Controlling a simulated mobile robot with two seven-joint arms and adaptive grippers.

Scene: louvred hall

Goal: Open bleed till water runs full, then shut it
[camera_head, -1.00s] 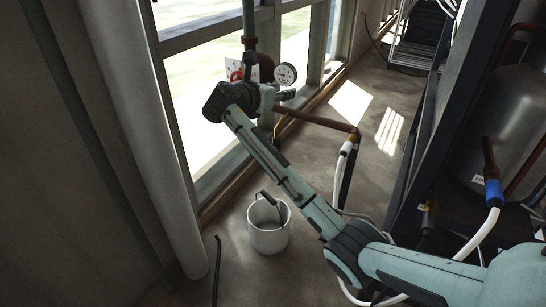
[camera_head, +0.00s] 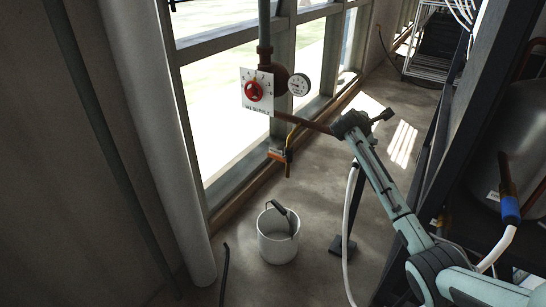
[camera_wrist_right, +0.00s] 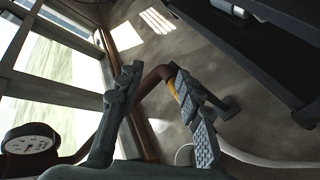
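A red valve knob (camera_head: 254,91) sits on a white numbered plate (camera_head: 257,105) on the pipe by the windows. A round gauge (camera_head: 299,84) is just right of it; the gauge also shows in the wrist view (camera_wrist_right: 30,138). Below the pipe hangs a small fitting with an orange handle (camera_head: 277,155); I take it for the bleed. I see no water stream from it.
A brown pipe (camera_head: 306,123) runs right from the valve and bends down near my right gripper. A white hose (camera_head: 349,215) hangs from it. A dark rack with a tank (camera_head: 493,150) stands at the right. Floor around the bucket is mostly clear.

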